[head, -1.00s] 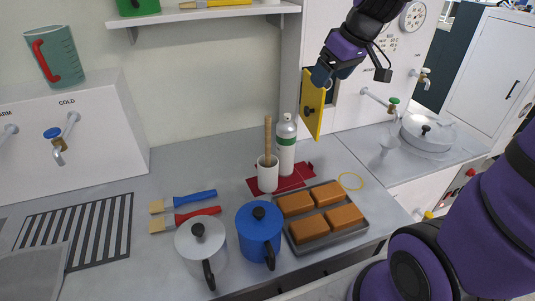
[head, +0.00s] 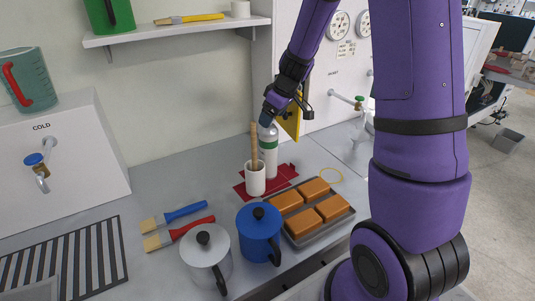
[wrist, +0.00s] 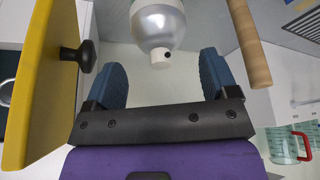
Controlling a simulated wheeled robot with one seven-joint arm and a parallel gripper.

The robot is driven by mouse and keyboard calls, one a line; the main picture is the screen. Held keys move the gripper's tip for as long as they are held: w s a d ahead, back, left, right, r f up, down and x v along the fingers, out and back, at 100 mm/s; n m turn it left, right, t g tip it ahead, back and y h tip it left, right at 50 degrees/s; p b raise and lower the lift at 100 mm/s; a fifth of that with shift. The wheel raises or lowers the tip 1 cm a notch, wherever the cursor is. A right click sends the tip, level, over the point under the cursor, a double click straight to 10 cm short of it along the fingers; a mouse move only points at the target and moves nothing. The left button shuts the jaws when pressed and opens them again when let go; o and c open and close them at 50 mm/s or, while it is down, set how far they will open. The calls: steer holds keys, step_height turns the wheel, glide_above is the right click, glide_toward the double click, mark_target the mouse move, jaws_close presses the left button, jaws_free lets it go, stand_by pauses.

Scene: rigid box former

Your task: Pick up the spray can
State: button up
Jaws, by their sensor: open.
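The spray can (head: 268,159) is white and silver with a green band and stands upright on a red mat (head: 286,174) on the counter. My gripper (head: 267,119) is just above the can's top in the head view and partly covers it. In the wrist view, the silver shoulder and white nozzle of the spray can (wrist: 159,24) show beyond my open gripper (wrist: 163,80), roughly centred between the two blue fingers. The fingers are apart and nothing is between their tips. I cannot tell the exact gap to the can.
A white cup (head: 255,181) with a wooden rod (wrist: 250,45) stands close left of the can. An open yellow door (wrist: 40,80) with a black knob is near my gripper. A tray of orange-brown blocks (head: 340,217) and a blue pot (head: 259,235) stand in front.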

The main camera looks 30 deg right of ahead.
mark_target(269, 137)
steer(key=shift+x, duration=2.95)
steer(key=c, duration=1.2)
